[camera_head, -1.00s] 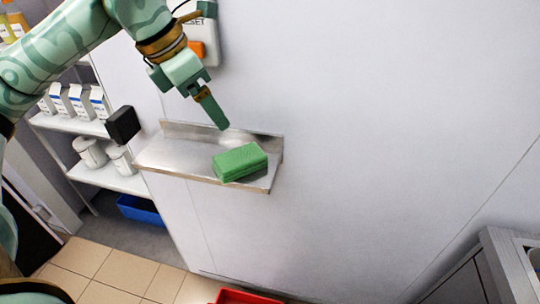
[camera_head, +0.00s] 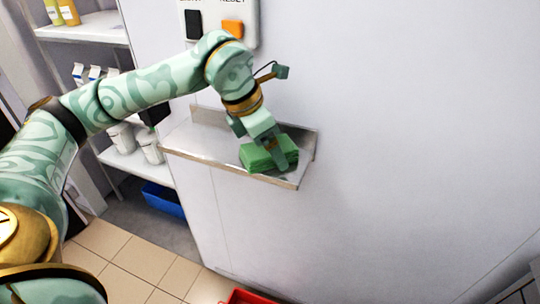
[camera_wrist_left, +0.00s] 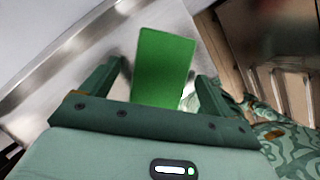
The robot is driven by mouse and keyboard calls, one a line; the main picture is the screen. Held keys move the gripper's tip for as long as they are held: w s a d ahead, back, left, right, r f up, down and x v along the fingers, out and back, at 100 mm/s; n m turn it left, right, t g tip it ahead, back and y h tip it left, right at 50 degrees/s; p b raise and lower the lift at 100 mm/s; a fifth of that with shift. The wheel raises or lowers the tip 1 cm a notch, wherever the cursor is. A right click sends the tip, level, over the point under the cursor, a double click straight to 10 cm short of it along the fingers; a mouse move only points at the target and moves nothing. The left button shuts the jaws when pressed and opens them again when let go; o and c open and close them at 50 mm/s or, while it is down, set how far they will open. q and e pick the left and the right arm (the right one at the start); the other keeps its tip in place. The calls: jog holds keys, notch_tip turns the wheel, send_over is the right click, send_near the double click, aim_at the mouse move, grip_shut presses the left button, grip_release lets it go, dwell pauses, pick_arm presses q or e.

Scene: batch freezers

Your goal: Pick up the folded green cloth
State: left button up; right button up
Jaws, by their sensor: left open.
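The folded green cloth (camera_head: 258,158) lies on a small steel wall shelf (camera_head: 200,146), near its right end. My left gripper (camera_head: 265,158) is right over the cloth in the head view and hides part of it. In the left wrist view the cloth (camera_wrist_left: 163,66) shows between the two spread fingers of my left gripper (camera_wrist_left: 160,82), with a gap at each side near the fingertips. The gripper is open and holds nothing. My right gripper is in neither view.
A panel with a black and an orange button (camera_head: 233,28) is on the wall above the shelf. White storage shelves (camera_head: 90,28) with bottles and tubs stand at left. A blue bin (camera_head: 163,199) and a red crate (camera_head: 246,297) are low down. The wall at right is bare.

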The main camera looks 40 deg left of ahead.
pick_arm(q)
jog(key=shift+f, duration=0.3)
dwell(0.5)
jog(key=c, duration=1.2)
jog(key=shift+o, duration=0.2)
jog(key=shift+r, duration=0.15)
jog(key=shift+r, duration=0.35)
notch_tip(320, 180, up, 3)
jog(key=shift+r+p, duration=0.2)
jog(key=shift+p, duration=0.7)
jog(key=s+d+r+p, duration=0.3)
jog(key=s+d+r, duration=0.2)
jog(key=s+r, duration=0.4)
jog(key=s, duration=0.4)
